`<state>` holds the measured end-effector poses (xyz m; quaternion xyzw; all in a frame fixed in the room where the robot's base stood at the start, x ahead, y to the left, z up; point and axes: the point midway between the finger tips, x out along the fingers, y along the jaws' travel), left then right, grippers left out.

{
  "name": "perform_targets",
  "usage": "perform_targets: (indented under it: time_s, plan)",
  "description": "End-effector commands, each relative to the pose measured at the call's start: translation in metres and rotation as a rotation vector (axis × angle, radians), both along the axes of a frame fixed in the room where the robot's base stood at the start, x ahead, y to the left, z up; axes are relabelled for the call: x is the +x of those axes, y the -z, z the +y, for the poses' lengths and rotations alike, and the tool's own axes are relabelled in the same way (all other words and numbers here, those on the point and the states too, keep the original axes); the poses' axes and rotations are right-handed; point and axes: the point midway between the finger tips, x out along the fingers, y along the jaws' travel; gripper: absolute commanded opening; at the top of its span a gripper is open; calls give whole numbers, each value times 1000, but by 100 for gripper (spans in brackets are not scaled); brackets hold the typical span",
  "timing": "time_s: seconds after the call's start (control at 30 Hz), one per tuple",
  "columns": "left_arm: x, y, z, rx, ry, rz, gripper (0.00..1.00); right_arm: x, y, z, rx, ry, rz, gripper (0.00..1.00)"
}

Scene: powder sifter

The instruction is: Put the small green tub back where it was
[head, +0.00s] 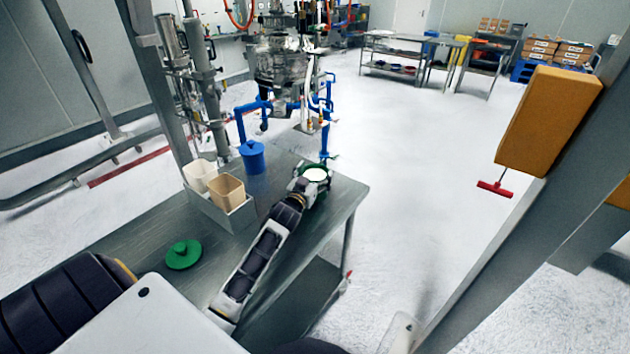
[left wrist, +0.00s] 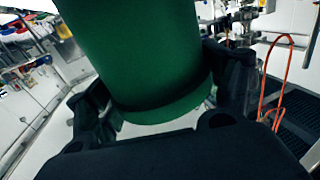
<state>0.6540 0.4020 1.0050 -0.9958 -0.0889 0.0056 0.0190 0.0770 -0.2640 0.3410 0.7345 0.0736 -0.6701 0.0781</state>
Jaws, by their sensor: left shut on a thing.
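The small green tub (head: 321,195) is in my left gripper (head: 309,186), over the far right corner of the steel table (head: 330,220). A white round top, powder or an inner surface, shows in its mouth. In the left wrist view the green tub (left wrist: 140,50) fills the middle, and the two dark fingers of my left gripper (left wrist: 160,100) close on it from both sides. I cannot tell whether its base touches the table. A green lid (head: 183,255) with a knob lies on the table nearer to me. My right gripper is out of view.
A blue lidded tub (head: 252,157) stands at the table's back edge. A metal tray (head: 225,213) holds a white container (head: 199,174) and a tan container (head: 228,189). The sifter machine (head: 280,65) with blue pipes stands beyond. Bare table lies between the green lid and the tray.

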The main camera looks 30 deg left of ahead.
Motion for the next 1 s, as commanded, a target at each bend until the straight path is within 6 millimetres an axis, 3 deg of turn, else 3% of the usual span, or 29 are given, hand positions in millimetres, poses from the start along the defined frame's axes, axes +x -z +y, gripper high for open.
perform_targets:
  time_s: [0.23, 0.73, 0.77, 0.9, 1.0]
  plan:
    - [0, 23, 0, 0, 0, -2, 28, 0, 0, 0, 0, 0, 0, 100]
    - [0, 29, 0, 1, 0, -3, 28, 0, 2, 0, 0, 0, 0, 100]
    - [0, 30, 0, 0, 0, 0, 82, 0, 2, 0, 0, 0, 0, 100]
    - [0, 30, 0, 0, 0, 0, 100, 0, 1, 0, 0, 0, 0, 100]
    - [0, 30, 0, 0, 0, 0, 100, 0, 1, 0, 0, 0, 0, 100]
